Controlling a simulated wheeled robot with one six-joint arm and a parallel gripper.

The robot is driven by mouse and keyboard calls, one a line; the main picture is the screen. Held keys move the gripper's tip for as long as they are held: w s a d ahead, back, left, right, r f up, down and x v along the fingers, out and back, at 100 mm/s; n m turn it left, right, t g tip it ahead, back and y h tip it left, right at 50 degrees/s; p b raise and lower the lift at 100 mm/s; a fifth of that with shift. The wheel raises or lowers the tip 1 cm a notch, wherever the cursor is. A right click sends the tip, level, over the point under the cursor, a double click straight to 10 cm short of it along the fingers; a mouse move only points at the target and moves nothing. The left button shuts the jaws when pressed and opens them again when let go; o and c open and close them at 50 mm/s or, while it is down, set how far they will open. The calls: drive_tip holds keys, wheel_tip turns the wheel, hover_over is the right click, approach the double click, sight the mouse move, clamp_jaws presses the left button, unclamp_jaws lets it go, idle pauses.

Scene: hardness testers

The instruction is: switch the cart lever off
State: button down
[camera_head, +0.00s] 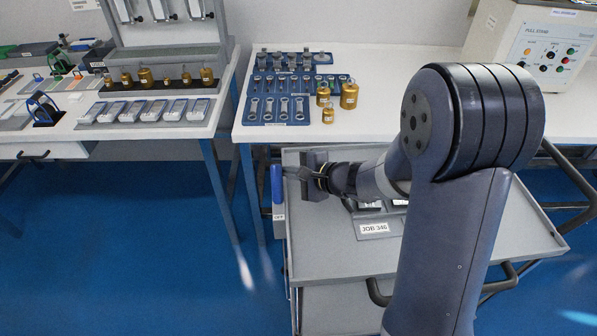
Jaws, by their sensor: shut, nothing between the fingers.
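The cart lever (277,184) has a blue handle that stands upright at the left edge of the grey cart (335,255). A small label (279,217) below the handle appears to read OFF. My gripper (288,173) reaches left over the cart's back left corner. Its fingers are shut and empty, with their tips just right of the blue handle. I cannot tell whether they touch it. The lever's pivot is not clearly visible.
A tray labelled JOB 346 (374,230) lies on the cart, partly hidden by my arm. Behind is a white table (420,115) with a blue tool tray (255,110), brass weights (349,95) and a PULL STAND machine (530,45). Blue floor is clear left of the cart.

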drive_tip(key=shift+f+b, duration=0.1)
drive_tip(key=shift+b, duration=0.85)
drive_tip(key=shift+s, duration=0.1)
drive_tip(key=shift+t+b, duration=0.3)
drive_tip(key=shift+b, duration=0.05)
